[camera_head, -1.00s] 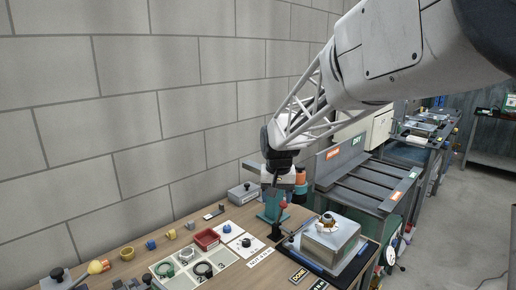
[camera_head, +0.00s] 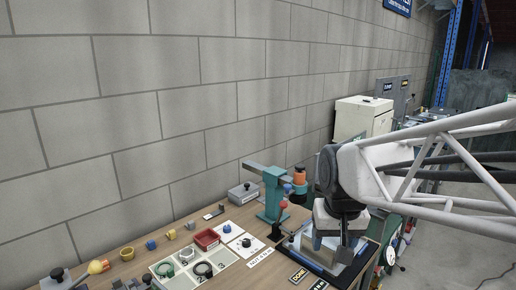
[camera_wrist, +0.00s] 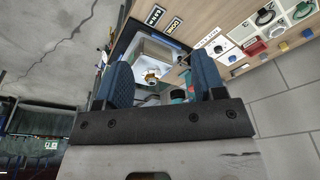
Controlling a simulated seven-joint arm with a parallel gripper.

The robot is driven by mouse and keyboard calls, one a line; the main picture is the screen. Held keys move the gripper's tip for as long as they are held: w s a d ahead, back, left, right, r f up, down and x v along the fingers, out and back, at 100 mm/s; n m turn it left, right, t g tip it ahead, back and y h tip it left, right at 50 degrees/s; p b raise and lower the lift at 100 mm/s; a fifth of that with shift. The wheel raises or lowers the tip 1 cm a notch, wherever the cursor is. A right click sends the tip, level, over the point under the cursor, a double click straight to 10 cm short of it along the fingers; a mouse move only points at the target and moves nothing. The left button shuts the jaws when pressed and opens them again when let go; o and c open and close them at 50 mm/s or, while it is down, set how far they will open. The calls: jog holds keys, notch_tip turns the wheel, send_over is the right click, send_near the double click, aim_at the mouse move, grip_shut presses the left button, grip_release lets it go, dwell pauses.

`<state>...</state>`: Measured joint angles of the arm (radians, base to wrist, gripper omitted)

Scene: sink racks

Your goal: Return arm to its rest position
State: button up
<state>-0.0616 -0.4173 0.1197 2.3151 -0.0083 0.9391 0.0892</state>
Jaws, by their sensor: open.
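My arm (camera_head: 440,165) reaches in from the right in the head view. My gripper (camera_head: 337,250) points down over the dark tray (camera_head: 300,253) at the right end of the wooden bench. In the wrist view my gripper (camera_wrist: 163,72) shows two blue fingers spread apart with nothing between them. Beyond the fingers, the metal block (camera_wrist: 143,52) stands on the tray with a small brass-coloured part (camera_wrist: 151,76) on top. In the head view my gripper hides most of the block. The height of the fingers above it is hard to tell.
A teal press (camera_head: 272,195) stands just left of my gripper. A red bin (camera_head: 206,239), rings on a white grid board (camera_head: 190,273) and several small knobs lie farther left. A "DONE" label (camera_head: 298,276) lies by the tray. A grey wall (camera_head: 150,120) runs behind the bench.

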jog(key=s+d+f, duration=0.1)
jog(key=s, duration=0.5)
jog(key=s+d+f, duration=0.2)
jog(key=s, duration=0.5)
